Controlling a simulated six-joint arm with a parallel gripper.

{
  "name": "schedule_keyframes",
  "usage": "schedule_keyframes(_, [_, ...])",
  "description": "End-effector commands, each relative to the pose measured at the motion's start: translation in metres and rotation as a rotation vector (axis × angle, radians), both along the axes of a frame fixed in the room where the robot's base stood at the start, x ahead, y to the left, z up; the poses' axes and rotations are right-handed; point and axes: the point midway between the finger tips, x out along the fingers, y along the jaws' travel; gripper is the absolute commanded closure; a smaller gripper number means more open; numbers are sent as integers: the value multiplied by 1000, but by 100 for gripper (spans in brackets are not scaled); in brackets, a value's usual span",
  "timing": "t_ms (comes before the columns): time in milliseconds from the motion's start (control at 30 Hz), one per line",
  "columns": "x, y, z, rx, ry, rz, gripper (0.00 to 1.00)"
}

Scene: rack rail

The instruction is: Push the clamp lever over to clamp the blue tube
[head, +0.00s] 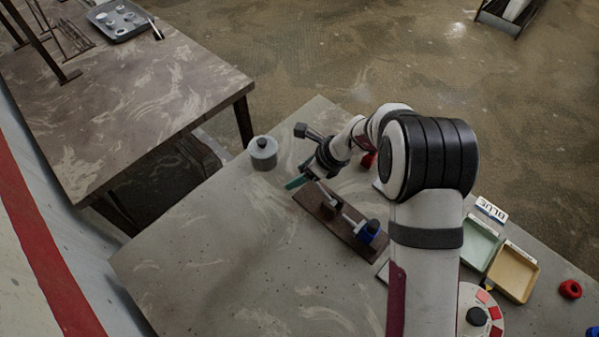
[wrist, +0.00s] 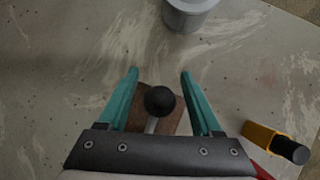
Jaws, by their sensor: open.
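A brown board (head: 350,236) on the grey table carries the clamp parts. In the wrist view a black ball knob (wrist: 160,100) on a pale rod, apparently the clamp lever, stands over the board's end (wrist: 178,123). My gripper (wrist: 160,73) is open, with one teal finger on each side of the knob and a gap on both sides. In the head view my gripper (head: 297,182) is at the board's far left end. The clamp's seat is hidden from the wrist camera.
A yellow, black-ended object (wrist: 275,142) lies at right in the wrist view. Green (head: 479,244) and tan (head: 514,272) trays sit at right. The table left of the board is clear.

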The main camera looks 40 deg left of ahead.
Motion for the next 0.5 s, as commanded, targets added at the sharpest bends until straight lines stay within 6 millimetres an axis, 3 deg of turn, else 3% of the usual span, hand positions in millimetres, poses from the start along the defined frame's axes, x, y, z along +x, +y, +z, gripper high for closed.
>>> schedule_keyframes(167, [7, -13, 25, 2, -4, -3, 34])
schedule_keyframes(500, [25, -59, 107, 3, -3, -2, 34])
